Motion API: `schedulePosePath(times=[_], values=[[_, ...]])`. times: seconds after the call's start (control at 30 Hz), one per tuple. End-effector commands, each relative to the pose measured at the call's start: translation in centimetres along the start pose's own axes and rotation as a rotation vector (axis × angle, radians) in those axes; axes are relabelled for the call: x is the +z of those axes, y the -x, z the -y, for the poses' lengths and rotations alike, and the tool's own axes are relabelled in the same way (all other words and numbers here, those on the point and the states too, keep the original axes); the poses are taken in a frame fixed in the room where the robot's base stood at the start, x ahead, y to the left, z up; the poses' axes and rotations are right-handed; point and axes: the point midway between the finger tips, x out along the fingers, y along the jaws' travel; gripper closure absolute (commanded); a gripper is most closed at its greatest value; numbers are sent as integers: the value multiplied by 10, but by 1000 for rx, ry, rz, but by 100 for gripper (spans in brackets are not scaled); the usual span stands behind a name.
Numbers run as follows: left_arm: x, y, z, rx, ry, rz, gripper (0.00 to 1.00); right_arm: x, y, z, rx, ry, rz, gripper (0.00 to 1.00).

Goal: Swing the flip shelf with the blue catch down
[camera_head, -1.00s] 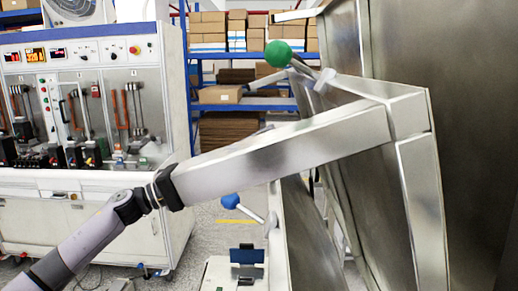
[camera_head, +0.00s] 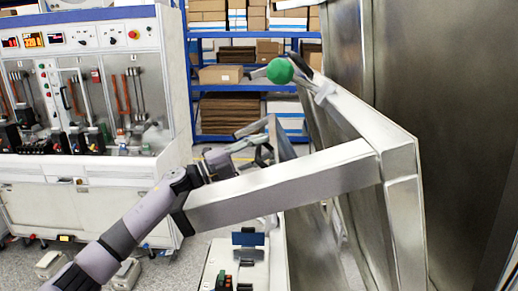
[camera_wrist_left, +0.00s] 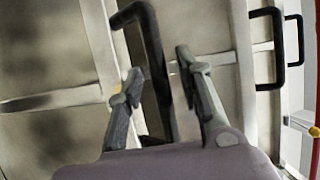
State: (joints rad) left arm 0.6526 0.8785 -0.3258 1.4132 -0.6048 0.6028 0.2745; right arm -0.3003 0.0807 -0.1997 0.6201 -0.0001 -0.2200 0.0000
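My left gripper (camera_head: 256,145) reaches past a long pale metal bar in the head view. In the left wrist view its fingers (camera_wrist_left: 159,64) are open, one on each side of a black handle (camera_wrist_left: 158,90) on a metal panel. I cannot tell whether they touch it. A blue rectangular piece (camera_head: 248,238) stands low on a white unit in the head view; I cannot tell whether it is the blue catch. My right gripper is not in view.
The metal bar (camera_head: 285,185) crosses in front of my left arm. A green ball knob (camera_head: 280,71) sits above it. Tall metal panels (camera_head: 430,90) fill the right. A white test bench (camera_head: 95,190) stands left. A second black handle (camera_wrist_left: 277,48) shows in the wrist view.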

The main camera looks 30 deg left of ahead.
Motion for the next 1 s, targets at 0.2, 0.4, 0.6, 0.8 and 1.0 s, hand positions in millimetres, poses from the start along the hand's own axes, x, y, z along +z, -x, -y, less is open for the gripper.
schedulePosePath(times=[0.2,0.4,0.6,0.8,1.0], values=[[0,0,0,0,0,0,78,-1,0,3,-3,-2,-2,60],[0,0,0,0,0,0,91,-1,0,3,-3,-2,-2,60],[0,0,0,0,0,0,100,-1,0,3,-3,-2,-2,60],[0,0,0,0,1,0,100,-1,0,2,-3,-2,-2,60],[0,0,0,0,1,0,100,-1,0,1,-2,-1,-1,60]])
